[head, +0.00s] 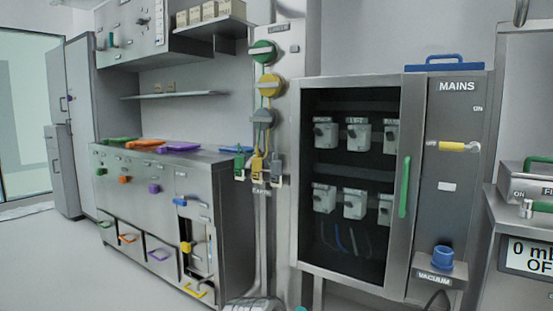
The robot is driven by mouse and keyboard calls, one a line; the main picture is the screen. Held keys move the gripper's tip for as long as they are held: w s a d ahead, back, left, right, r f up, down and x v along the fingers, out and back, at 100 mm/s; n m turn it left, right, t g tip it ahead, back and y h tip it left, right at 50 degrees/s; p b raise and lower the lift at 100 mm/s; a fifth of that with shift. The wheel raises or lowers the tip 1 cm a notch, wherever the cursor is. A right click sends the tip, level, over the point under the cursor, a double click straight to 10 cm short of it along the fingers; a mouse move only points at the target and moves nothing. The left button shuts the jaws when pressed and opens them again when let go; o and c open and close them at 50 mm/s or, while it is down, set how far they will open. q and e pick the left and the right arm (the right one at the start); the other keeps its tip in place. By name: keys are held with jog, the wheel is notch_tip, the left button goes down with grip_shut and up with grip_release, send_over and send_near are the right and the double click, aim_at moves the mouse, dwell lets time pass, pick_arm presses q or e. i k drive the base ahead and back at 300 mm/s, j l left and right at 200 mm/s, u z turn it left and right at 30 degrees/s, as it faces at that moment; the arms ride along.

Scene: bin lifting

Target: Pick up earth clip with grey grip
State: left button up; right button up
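Three small clips hang in a row on the narrow grey wall panel, above a small label that seems to read EARTH. The clip with the grey grip (277,162) is the rightmost. The yellow-grip clip (258,165) hangs in the middle and the green-grip clip (239,162) at the left. Their jaws are too small to make out clearly. Neither of my grippers shows in the head view, so whether they are open or shut is not visible.
Right of the clips stands the MAINS cabinet (457,120) with a dark-windowed door and a green handle (404,187). Left is a long grey counter (131,205) with coloured knobs and drawers. A shelf (177,95) hangs above it. Floor is free at the lower left.

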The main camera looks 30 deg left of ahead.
aim_at(275, 164)
jog(key=i+j+z, duration=0.15)
jog(key=j+z, duration=0.2)
jog(key=j, duration=1.1)
jog(key=j+z, duration=0.35)
jog(key=j, duration=1.1)
